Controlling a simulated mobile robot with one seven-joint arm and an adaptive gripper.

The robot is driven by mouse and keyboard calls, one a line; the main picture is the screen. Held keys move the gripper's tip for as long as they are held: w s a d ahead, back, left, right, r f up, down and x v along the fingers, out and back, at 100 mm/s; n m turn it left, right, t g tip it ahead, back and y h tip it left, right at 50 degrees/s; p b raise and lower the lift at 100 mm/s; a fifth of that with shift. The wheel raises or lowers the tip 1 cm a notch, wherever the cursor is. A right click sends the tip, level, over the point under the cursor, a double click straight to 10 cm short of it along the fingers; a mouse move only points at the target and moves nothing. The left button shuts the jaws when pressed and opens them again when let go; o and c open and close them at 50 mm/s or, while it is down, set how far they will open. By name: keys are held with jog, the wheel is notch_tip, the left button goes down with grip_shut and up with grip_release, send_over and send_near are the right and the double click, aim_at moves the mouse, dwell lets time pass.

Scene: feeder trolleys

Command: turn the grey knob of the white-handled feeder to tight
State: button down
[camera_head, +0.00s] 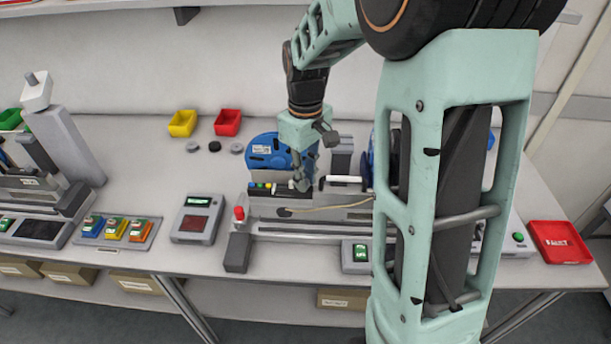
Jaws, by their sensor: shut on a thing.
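The feeder with a white handle (343,180) stands on the bench in the middle of the view, with a blue reel (262,150) behind it. My gripper (303,184) points down at the top of this feeder, just left of the white handle. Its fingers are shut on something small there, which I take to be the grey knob. The fingers cover the knob, so its turn position cannot be seen.
A grey box with a display (197,219) and a tray of coloured blocks (117,233) lie farther left. A red tray (559,242) is at the right. My arm hides the bench right of the feeder.

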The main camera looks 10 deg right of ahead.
jog(key=c, duration=1.9)
grip_release()
jog(key=shift+r, duration=0.1)
notch_tip(320, 180, up, 12)
jog(key=shift+f, duration=0.1)
